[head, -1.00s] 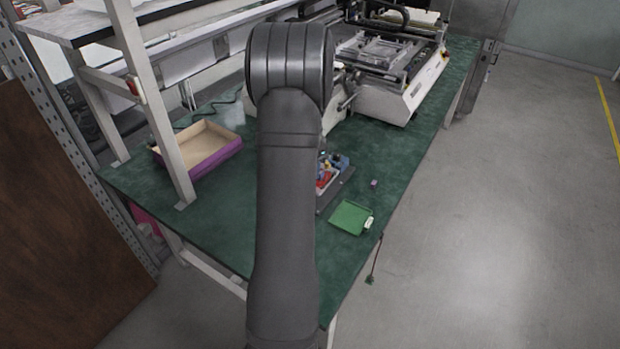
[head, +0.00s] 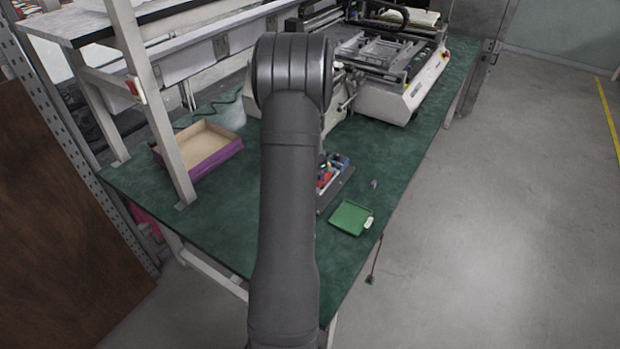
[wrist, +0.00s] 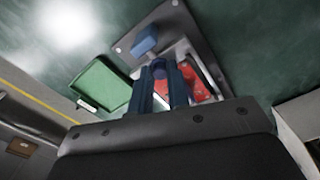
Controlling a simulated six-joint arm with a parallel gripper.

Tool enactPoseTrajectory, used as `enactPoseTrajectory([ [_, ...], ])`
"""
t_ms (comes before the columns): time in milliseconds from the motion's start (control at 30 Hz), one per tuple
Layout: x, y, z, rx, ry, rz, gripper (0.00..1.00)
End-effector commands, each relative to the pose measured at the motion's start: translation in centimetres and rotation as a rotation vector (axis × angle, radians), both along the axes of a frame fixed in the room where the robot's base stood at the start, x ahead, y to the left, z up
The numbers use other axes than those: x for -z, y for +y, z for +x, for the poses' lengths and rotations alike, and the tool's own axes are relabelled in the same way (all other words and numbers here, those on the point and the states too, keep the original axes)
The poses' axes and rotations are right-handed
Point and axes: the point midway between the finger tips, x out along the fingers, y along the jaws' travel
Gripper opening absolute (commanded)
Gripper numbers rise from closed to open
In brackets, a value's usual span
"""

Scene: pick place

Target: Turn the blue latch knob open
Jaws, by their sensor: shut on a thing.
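In the wrist view, a grey plate (wrist: 172,18) carries a blue latch knob (wrist: 144,40) with a bar-like top; a round dark-blue part sits just below it, between my fingertips. My gripper (wrist: 160,74) has its two dark-blue fingers close around that round part and is shut on the knob. The exact contact is partly hidden by the fingers. A red part (wrist: 200,84) lies on the plate beside the right finger. In the head view the fixture (head: 343,183) shows only partly at the right of my arm, and my gripper is hidden.
A green tray (head: 351,217) lies near the table's right edge; it also shows in the wrist view (wrist: 101,86). A small purplish object (head: 374,184) is beyond it. A purple-sided box (head: 207,163) stands left, and a large machine (head: 395,100) stands at the back.

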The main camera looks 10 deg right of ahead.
Motion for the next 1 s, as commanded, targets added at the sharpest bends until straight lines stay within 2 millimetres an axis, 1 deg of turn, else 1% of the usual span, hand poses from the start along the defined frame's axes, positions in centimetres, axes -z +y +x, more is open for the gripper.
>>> enactPoseTrajectory([
  [167,-0.03,0.00,0.02,-0.021,-0.001,0.000,0.00],
  [367,-0.04,-0.01,0.03,-0.105,-0.001,-0.001,0.00],
  [567,-0.05,-0.02,0.03,-0.260,-0.001,0.000,0.00],
  [1000,-0.06,-0.04,0.04,-0.676,-0.003,-0.002,0.00],
])
